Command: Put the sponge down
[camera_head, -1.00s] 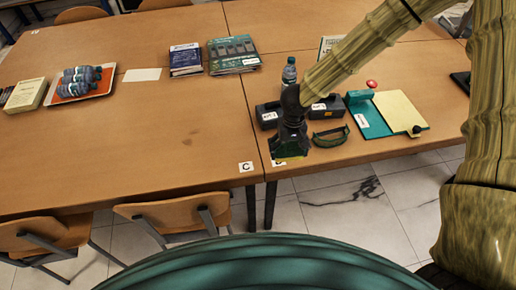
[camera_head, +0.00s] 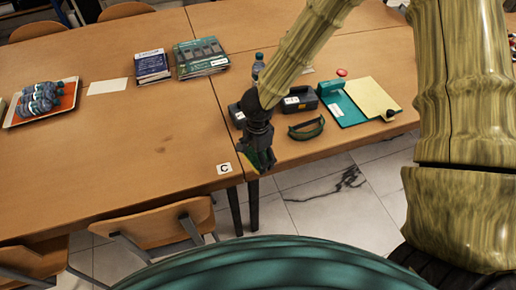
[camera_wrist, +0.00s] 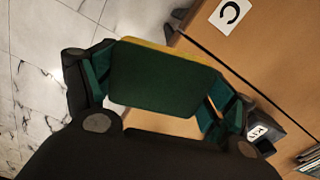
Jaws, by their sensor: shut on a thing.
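My gripper (camera_head: 262,160) is shut on the sponge, above the front edge of the table near the letter C card. In the wrist view the sponge (camera_wrist: 160,80) is a dark green block with a yellow strip along its far edge, held between the two fingers of my gripper (camera_wrist: 158,92). In the head view only a small green and yellow part of the sponge shows at the fingertips. In the wrist view the floor and the table edge lie beyond the sponge, so it appears held in the air.
The table (camera_head: 150,190) is clear around the C card (camera_head: 224,168). Books (camera_head: 201,57) and a bottle tray (camera_head: 70,99) stand left.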

